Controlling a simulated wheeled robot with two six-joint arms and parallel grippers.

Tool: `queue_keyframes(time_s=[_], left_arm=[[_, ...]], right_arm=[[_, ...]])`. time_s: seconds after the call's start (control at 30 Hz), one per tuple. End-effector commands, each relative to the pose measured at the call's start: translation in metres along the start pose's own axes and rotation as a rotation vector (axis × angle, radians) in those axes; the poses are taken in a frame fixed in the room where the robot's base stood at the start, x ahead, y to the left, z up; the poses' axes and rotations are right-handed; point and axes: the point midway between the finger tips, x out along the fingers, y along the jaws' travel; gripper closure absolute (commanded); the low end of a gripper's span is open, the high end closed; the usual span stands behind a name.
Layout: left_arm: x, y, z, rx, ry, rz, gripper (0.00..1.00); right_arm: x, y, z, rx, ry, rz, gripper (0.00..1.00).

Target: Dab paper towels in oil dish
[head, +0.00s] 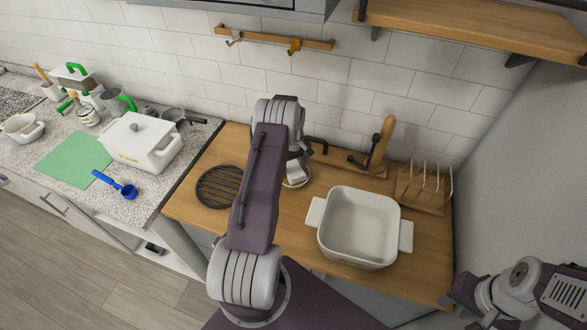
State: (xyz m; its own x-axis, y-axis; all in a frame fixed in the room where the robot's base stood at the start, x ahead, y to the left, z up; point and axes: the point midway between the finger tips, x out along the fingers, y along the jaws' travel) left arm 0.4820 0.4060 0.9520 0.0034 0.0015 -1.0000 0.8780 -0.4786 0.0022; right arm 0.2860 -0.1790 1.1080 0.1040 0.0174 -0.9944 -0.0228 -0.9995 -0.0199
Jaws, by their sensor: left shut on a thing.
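My left arm reaches over the wooden counter, and its gripper (297,160) points down behind the forearm. It is shut on a small white folded piece, which looks like the paper towel (296,173). Under it is a small round dish with a pale rim (301,185), likely the oil dish, partly hidden by my arm. I cannot tell whether the towel touches the dish or any oil. My right gripper (484,318) is low at the bottom right, cut by the frame edge, and its fingers are not clear.
A large white square pot (360,225) stands right of the dish. A dark round trivet (220,187) lies to the left. The left counter holds a white lidded pot (138,142), green mat (74,158) and blue scoop (126,190).

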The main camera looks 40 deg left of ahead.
Motion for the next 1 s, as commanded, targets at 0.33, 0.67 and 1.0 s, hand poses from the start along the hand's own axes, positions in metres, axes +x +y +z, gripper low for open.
queue_keyframes(time_s=[0.33,0.67,1.0], left_arm=[[0.002,-0.001,0.001,0.000,-0.004,-0.002,0.73],[-0.009,-0.001,0.001,0.000,-0.003,-0.002,0.73],[-0.045,0.000,0.001,0.000,-0.002,-0.001,0.73]], right_arm=[[0.000,0.000,0.000,0.000,0.000,0.000,0.64],[-0.008,0.000,-0.001,0.000,0.000,0.000,0.64],[-0.030,-0.001,-0.003,0.000,0.000,0.000,0.64]])
